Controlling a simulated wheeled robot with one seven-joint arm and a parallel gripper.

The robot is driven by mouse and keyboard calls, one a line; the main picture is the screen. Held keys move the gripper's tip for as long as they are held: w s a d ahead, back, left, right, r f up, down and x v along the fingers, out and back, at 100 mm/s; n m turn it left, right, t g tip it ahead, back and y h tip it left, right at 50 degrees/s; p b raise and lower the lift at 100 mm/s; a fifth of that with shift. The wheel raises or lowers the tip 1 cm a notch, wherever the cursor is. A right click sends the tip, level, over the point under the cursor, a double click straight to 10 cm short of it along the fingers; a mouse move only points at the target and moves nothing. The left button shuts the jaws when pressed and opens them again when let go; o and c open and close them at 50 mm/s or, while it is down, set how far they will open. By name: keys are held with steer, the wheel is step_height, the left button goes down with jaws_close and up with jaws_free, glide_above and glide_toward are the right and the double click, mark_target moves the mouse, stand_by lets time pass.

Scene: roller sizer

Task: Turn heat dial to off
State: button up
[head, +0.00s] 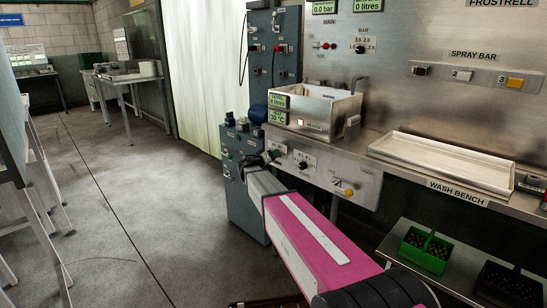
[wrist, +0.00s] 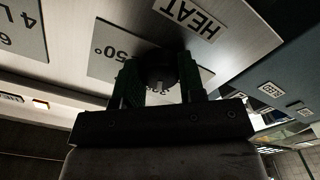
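The heat dial is a black round knob (wrist: 158,68) on the bench's steel front panel, under a HEAT label (wrist: 190,17) seen upside down in the wrist view. A grey plate behind it carries degree marks, one reading 50°; the others are partly covered. My gripper (wrist: 160,85) has a dark finger with a green pad on each side of the knob, and the pads appear to press on it. Which mark the knob points to cannot be told. In the head view, my gripper (head: 269,157) is at the panel's left end and hides the dial.
Another black dial (head: 303,164) and a yellow button (head: 348,192) sit to the right on the panel. A steel tank (head: 318,110) and a white tray (head: 440,160) stand on the bench above. A blue-grey cabinet (head: 243,205) is close left of my gripper.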

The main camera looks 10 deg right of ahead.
steer(key=shift+n, duration=0.3)
steer(key=n, duration=0.9)
stand_by(0.4)
steer(key=shift+n, duration=0.3)
steer(key=o, duration=0.9)
steer(key=shift+o, duration=0.2)
steer(key=shift+s+a, duration=0.1)
steer(key=shift+a, duration=0.05)
steer(key=v, duration=1)
steer(key=shift+s+a, duration=0.15)
steer(key=shift+a, duration=0.05)
